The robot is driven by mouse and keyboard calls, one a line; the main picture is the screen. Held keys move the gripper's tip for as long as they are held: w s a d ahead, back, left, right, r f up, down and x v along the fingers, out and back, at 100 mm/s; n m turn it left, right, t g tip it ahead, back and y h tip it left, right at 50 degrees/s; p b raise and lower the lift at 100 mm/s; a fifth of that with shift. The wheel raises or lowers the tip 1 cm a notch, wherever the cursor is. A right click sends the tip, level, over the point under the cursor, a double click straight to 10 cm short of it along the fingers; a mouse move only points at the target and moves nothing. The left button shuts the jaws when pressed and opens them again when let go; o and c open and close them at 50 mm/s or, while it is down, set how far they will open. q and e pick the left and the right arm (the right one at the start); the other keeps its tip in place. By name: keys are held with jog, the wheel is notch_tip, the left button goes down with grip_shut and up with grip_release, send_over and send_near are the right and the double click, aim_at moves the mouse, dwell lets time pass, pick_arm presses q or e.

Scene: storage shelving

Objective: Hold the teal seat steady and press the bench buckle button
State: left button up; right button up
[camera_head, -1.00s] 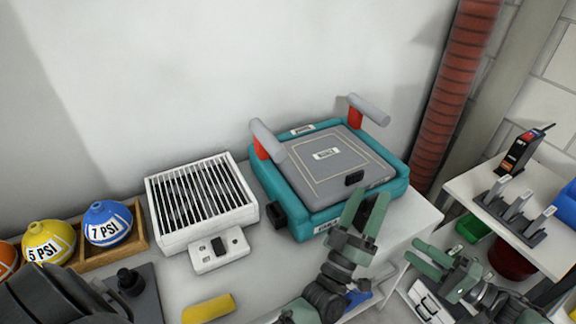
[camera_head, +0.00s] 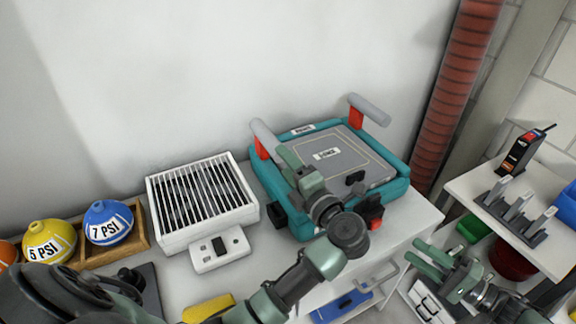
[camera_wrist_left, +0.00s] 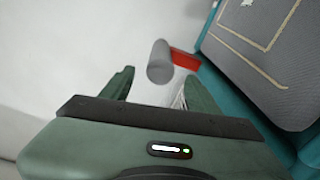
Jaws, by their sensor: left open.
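The teal seat (camera_head: 270,190) has a grey padded top (camera_head: 340,168) and two grey handles on red posts, the left handle (camera_head: 263,135) and the right handle (camera_head: 369,109). My left gripper (camera_head: 288,160) is open over the seat's left side, partly covering it. In the left wrist view, the grey handle end (camera_wrist_left: 160,62) shows between and beyond the open fingers (camera_wrist_left: 160,80); I see no grip on it. A black-and-red buckle-like piece (camera_head: 371,211) sits at the seat's front right edge. My right gripper (camera_head: 412,251) is open, empty and apart from the seat, at lower right.
A white grille box (camera_head: 203,200) stands left of the seat, with blue (camera_head: 108,222) and yellow (camera_head: 48,242) balls beyond. A side shelf (camera_head: 470,190) with a black rack (camera_head: 515,215) is at right. A red ribbed column (camera_head: 452,95) rises behind. Bare wall lies behind the seat.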

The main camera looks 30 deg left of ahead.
aim_at(273, 149)
pick_arm(q)
jog(key=x, duration=0.7)
jog(key=shift+w+a, duration=0.2)
grip_shut()
dwell(1.2)
pick_arm(e)
grip_shut()
jog(key=shift+a, duration=0.1)
